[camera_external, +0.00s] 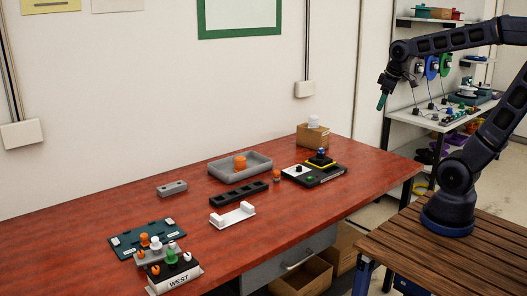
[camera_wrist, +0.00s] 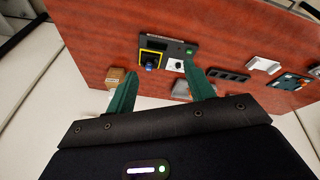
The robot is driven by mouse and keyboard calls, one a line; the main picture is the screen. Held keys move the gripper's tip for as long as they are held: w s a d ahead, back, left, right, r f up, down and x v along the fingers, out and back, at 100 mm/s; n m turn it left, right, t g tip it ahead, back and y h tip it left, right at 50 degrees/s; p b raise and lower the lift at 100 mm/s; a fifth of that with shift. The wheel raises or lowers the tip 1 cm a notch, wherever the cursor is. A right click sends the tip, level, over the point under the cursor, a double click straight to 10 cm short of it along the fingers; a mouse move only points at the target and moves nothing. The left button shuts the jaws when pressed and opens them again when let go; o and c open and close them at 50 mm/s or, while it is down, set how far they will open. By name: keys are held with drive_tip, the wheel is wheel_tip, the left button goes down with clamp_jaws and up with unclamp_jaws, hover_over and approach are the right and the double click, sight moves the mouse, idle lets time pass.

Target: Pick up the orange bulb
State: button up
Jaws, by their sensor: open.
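Several orange pieces show in the external view, and I cannot tell for sure which one is the orange bulb. A small orange bulb-like piece (camera_external: 277,175) stands on the red table right of the grey tray (camera_external: 222,178). A larger orange piece (camera_external: 240,162) sits in that tray. More orange pieces stand in the WEST rack (camera_external: 172,281) and in the grey block behind it. My gripper (camera_external: 382,100) is raised in the air beyond the table's right end, apart from all of these. In the wrist view its green fingers (camera_wrist: 160,88) are spread with nothing between them.
A black panel with a yellow-edged block (camera_external: 318,172), a cardboard box (camera_external: 312,135) and a white bulb on it are at the table's far right. A black slotted rack (camera_external: 238,195) and white holder (camera_external: 232,217) lie mid-table. The table's front right is clear.

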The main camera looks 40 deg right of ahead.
drive_tip(key=w+a+f+n+g, duration=0.1)
drive_tip(key=w+a+n, duration=0.15)
drive_tip(key=w, duration=0.35)
drive_tip(key=w+a+f+n, duration=0.1)
drive_tip(key=w+a+n, duration=0.15)
drive_tip(key=w, duration=0.25)
drive_tip(key=n+g, duration=0.3)
drive_tip(key=n, duration=1.2)
hover_over(277, 172)
drive_tip(key=f, duration=2.2)
drive_tip(key=shift+w+d+f, duration=0.1)
drive_tip(key=shift+d, duration=0.25)
drive_tip(key=shift+a+f, duration=0.15)
drive_tip(key=shift+f, duration=0.35)
drive_tip(key=shift+w+f, duration=0.15)
drive_tip(key=shift+f, duration=2.4)
drive_tip(key=shift+w+f, duration=0.1)
drive_tip(key=shift+f, duration=2.45)
drive_tip(key=c, duration=1)
